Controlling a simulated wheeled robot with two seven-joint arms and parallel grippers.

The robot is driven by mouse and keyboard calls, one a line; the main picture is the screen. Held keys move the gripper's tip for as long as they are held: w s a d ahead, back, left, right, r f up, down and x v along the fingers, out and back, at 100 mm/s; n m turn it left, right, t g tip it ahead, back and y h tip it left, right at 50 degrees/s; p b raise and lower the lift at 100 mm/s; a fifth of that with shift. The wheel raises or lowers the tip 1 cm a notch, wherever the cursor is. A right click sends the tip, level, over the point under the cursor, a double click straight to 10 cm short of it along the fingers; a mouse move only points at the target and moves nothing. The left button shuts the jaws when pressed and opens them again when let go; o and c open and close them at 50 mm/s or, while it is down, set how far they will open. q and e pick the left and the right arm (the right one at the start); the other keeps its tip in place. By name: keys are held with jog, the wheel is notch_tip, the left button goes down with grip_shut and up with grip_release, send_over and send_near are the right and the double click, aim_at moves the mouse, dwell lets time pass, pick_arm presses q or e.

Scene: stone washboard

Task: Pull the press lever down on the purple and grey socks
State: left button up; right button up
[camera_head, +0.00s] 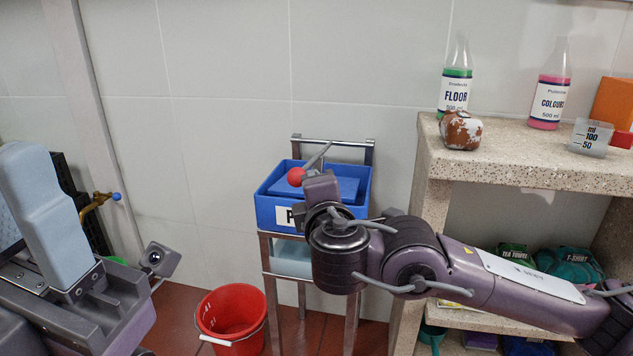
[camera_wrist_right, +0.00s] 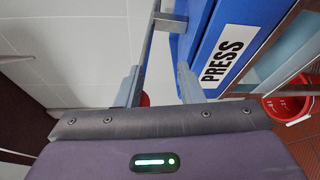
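A blue press (camera_head: 266,208) stands on a grey metal stand against the tiled wall. Its label, partly covered in the head view, reads PRESS in the right wrist view (camera_wrist_right: 222,55). Its grey lever (camera_head: 318,155) slopes up to the right from a red knob (camera_head: 296,176). My right gripper (camera_wrist_right: 160,88) is open at the press; its two fingers are apart, and a bit of red shows beside the left finger. I see no contact with the knob. My left gripper (camera_head: 45,220) is raised at the left edge, far from the press. No socks are visible.
A red bucket (camera_head: 231,318) stands on the floor left of the stand. A stone shelf (camera_head: 530,172) at right holds bottles, a brown-and-white lump and a measuring cup, with folded cloths below. A brass tap (camera_head: 98,202) is at left.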

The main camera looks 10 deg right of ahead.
jog(key=s+r+p, duration=0.1)
jog(key=s+p, duration=0.1)
jog(key=s, duration=0.4)
jog(key=shift+a+r, duration=0.15)
jog(key=shift+r, duration=0.2)
dwell(0.5)
